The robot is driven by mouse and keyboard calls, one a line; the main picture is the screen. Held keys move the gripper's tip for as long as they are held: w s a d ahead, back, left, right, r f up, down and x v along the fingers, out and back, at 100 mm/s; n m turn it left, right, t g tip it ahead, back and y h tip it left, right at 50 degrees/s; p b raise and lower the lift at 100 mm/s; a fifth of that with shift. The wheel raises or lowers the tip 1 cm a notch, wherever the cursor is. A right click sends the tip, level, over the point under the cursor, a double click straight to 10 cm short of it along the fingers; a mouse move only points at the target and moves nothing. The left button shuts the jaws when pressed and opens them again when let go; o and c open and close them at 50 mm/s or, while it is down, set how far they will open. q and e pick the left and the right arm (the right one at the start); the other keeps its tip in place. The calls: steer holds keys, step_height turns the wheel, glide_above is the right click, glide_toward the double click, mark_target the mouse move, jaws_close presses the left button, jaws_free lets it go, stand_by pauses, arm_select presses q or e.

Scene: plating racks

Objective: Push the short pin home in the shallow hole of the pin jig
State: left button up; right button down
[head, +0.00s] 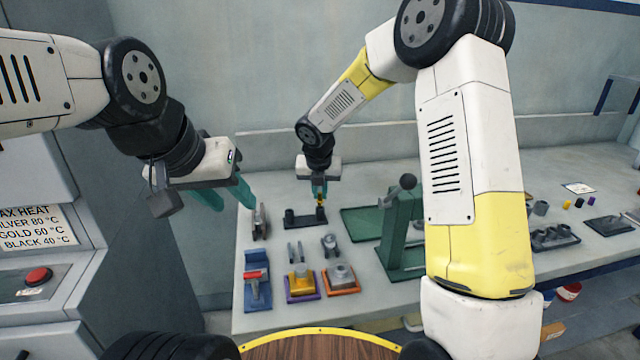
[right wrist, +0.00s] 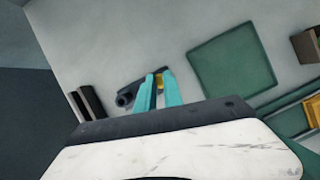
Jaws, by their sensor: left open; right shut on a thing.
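The dark pin jig (head: 304,222) lies at the back of the bench, with a raised round part at each end. It also shows in the right wrist view (right wrist: 127,97), partly behind my fingers. My right gripper (head: 319,190) is above the jig's right end, pointing down, shut on a small yellow pin (right wrist: 158,80). The pin's lower end is hidden, so I cannot tell how deep it sits in a hole. My left gripper (head: 228,197) is open and empty, left of the jig and off the bench's left edge.
A dark upright block (head: 259,221) stands left of the jig. A green mat (head: 362,223) and a green press (head: 402,235) are to the right. In front are a blue stand (head: 257,265) and fixtures on purple (head: 301,296) and orange (head: 341,290) bases.

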steer(key=shift+f, duration=0.95)
steer(key=c, duration=1.4)
jaws_free()
steer(key=v, duration=0.7)
steer(key=shift+s+r, duration=0.15)
steer(key=shift+r, duration=0.25)
